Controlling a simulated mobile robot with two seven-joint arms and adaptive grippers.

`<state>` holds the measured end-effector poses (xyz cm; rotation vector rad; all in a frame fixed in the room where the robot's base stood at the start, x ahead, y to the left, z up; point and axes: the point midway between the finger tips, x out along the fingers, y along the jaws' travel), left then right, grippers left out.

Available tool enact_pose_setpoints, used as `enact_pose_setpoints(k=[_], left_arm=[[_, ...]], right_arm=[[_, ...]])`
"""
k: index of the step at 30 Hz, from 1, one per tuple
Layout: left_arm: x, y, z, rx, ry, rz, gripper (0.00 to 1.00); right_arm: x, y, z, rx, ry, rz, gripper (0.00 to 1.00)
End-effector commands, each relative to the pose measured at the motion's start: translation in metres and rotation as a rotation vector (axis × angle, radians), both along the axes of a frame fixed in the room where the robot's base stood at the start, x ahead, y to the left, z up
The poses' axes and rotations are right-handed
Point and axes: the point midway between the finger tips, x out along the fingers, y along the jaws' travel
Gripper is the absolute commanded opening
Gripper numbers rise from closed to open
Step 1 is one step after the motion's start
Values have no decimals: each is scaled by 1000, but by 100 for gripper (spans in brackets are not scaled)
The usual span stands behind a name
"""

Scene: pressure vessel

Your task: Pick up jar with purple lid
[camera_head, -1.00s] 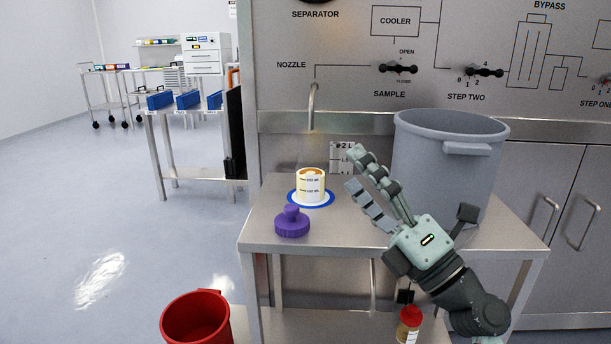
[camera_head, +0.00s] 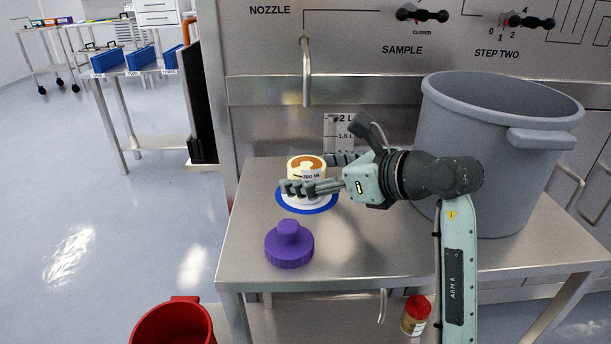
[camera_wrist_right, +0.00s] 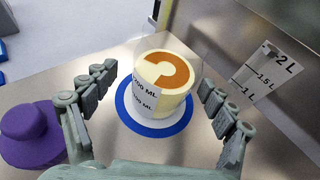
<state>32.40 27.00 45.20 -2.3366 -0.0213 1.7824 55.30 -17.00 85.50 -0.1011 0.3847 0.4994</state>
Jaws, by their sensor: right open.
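The jar (camera_head: 306,163) is a clear cylinder with cream and orange contents and ML marks. It stands upright and lidless on a blue-rimmed white disc (camera_head: 322,207) on the steel table. The purple lid (camera_head: 289,246) lies apart on the table, in front of the jar. My right gripper (camera_head: 308,173) is open, with one finger in front of the jar and the other behind it. In the right wrist view the jar (camera_wrist_right: 162,85) stands between the spread fingers (camera_wrist_right: 156,80), with gaps on both sides. The near finger hides part of the jar in the head view. My left gripper is not in view.
A large grey bucket (camera_head: 490,150) stands on the table's right side. A nozzle pipe (camera_head: 306,75) hangs from the panel behind the jar. A red bin (camera_head: 172,325) is at lower left, and a red-capped bottle (camera_head: 416,315) is on the lower shelf. The table's front middle is clear.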

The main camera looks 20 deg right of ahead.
Motion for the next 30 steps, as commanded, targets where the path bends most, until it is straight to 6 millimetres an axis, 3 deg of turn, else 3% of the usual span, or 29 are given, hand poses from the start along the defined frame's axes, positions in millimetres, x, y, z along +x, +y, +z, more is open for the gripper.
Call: enact_pose_setpoints(k=[7,17,30], left_arm=[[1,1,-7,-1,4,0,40],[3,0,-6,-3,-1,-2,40],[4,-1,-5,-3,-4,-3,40]], right_arm=[[31,14,-14,5,1,1,84],[36,16,-16,1,-2,0,83],[36,16,-16,2,0,1,28]])
